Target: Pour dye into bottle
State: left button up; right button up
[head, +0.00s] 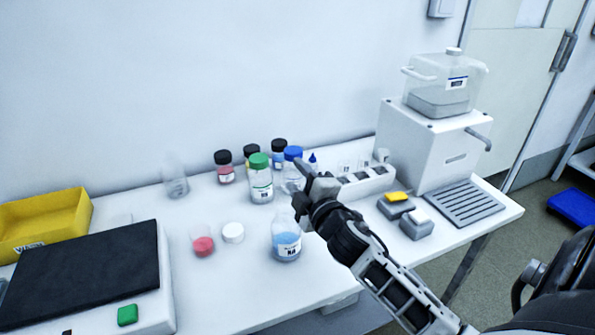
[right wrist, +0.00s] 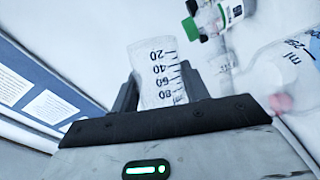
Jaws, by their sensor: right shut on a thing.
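My right gripper (head: 308,182) is above and just behind the open clear bottle (head: 286,246), which holds blue liquid and stands upright on the bench. In the right wrist view the gripper is shut on a clear graduated beaker (right wrist: 158,72); no coloured liquid shows in it. This beaker can hardly be made out in the head view. The bottle also shows in the right wrist view (right wrist: 300,68), apart from the held beaker. A small beaker of pink-red dye (head: 204,244) stands left of the bottle. A white cap (head: 233,232) lies between them. My left gripper is out of view.
A green-capped bottle (head: 261,182) and several dark- or blue-capped bottles stand behind. An empty beaker (head: 176,182) is at back left. A yellow bin (head: 42,222) and black-topped device (head: 85,270) fill the left. A white rack (head: 365,180) and dispenser (head: 430,145) stand right.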

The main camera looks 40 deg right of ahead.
jog(key=shift+d+r+m+g+p, duration=0.15)
jog(key=shift+r+m+g+p, duration=0.15)
jog(key=shift+r+m+p, duration=0.55)
jog(key=shift+f, duration=0.5)
